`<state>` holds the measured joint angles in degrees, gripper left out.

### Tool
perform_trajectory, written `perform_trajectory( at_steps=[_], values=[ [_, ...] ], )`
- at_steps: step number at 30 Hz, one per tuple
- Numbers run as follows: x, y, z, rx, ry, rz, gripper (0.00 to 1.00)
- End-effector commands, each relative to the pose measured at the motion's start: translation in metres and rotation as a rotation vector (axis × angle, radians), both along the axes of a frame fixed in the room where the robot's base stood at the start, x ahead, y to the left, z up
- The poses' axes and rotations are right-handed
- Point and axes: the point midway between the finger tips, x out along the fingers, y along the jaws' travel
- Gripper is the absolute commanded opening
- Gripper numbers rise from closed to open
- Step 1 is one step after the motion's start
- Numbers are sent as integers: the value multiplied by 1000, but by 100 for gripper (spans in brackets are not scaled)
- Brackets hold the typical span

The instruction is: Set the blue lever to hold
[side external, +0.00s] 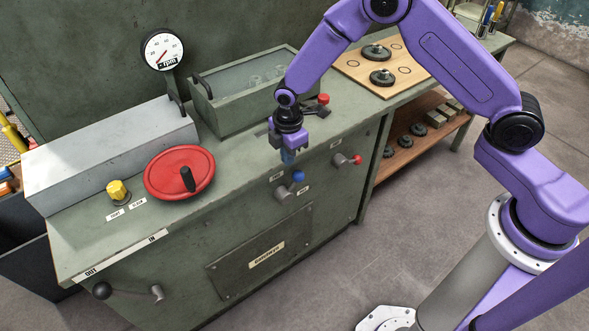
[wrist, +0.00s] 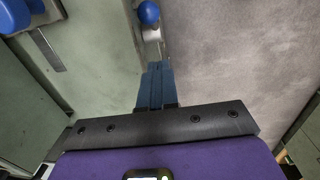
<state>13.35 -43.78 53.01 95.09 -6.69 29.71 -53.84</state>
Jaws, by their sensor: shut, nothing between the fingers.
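The blue lever has a round blue knob (side external: 298,176) on a short grey arm from the cabinet's front face. The knob is up and right of its pivot, between two small white labels too small to read. In the wrist view the blue knob (wrist: 149,13) is at the top, just beyond my fingertips. My gripper (side external: 288,158) points down at the counter's front edge, a little above and left of the knob in the side view. Its blue fingers (wrist: 156,86) are shut and empty, with a visible gap to the knob.
A red-knobbed lever (side external: 356,160) is to the right on the same front face. On the counter are a red handwheel (side external: 180,174), a yellow knob (side external: 118,190) and a glass-topped box (side external: 250,85). A blue part (wrist: 15,15) shows at the wrist view's top left. The floor in front is clear.

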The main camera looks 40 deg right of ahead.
Motion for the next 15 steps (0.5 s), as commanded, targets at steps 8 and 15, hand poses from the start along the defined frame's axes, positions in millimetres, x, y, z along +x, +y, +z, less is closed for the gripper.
perform_trajectory(
  at_steps=[8,15],
  values=[
    [2,-2,-50,-2,4,1,0],
    [8,-20,-75,0,1,-2,0]
  ],
)
